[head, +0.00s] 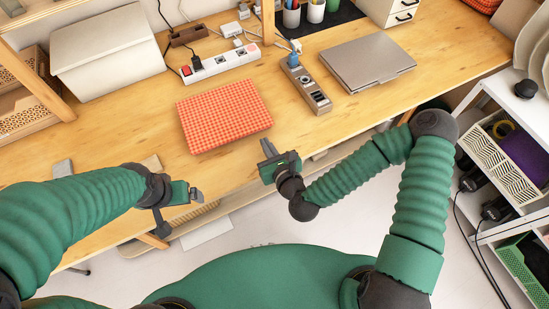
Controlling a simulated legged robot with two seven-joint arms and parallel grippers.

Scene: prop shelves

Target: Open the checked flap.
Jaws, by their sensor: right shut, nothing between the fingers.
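The checked flap (224,115) is the red-orange checked lid of a flat, laptop-like case on the wooden desk. It lies flat and looks closed, its near edge facing me. My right gripper (267,150) is shut and empty, close to the near right corner of the case and apart from it in the picture. My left gripper (194,196) is below and left of the case, near the desk's front edge. Its fingers are seen at a poor angle, so their opening is unclear.
A white box (105,50) stands at back left. Bare desk (130,125) lies left of the case. Shelves (505,150) stand at right.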

